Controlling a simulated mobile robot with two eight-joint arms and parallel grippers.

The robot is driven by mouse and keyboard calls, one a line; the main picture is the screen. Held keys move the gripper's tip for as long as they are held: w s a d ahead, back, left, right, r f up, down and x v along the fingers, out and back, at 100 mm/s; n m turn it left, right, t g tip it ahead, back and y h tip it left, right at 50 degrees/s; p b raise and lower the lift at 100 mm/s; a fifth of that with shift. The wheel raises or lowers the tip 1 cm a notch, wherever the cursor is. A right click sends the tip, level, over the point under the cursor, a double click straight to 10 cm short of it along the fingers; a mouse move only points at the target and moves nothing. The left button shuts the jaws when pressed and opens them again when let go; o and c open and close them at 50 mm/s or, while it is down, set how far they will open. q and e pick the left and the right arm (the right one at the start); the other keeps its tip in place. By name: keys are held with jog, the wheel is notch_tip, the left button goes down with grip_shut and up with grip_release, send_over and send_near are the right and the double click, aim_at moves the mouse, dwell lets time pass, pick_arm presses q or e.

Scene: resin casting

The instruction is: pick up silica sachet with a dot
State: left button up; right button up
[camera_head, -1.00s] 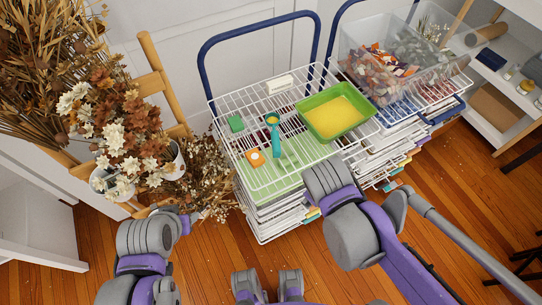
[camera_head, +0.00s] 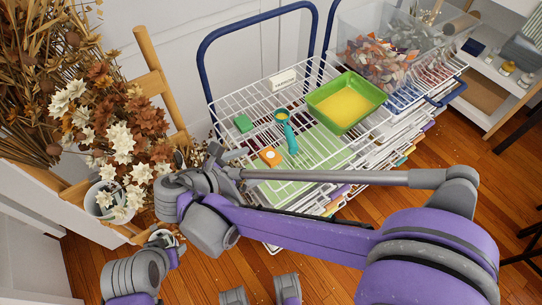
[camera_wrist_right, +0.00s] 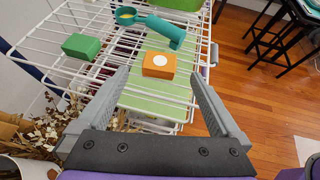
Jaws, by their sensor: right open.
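The orange sachet with a white dot (camera_head: 270,156) lies on the white wire rack (camera_head: 228,104), near its front left. In the right wrist view the orange sachet (camera_wrist_right: 159,65) is ahead of the fingertips, roughly centred between them. My right gripper (camera_head: 237,162) is just left of the sachet in the head view. In the right wrist view my right gripper (camera_wrist_right: 158,78) is open with nothing between its fingers. My left arm's end (camera_head: 163,240) is low at the left, away from the rack; its jaws are not clear.
A teal scoop (camera_head: 289,136), a green block (camera_head: 243,123), a white label block (camera_head: 283,79) and a green tray of yellow grains (camera_head: 374,91) share the rack. Dried flowers (camera_head: 120,140) stand close left of my right gripper. A clear bin (camera_head: 352,38) stands behind right.

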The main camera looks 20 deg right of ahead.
aim_at(271, 155)
jog(key=x, duration=0.5)
jog(key=shift+w+d+r, duration=0.1)
jog(key=shift+w+d, duration=0.05)
jog(key=shift+d, duration=0.1)
jog(key=c, duration=1.3)
jog(key=shift+c, duration=0.2)
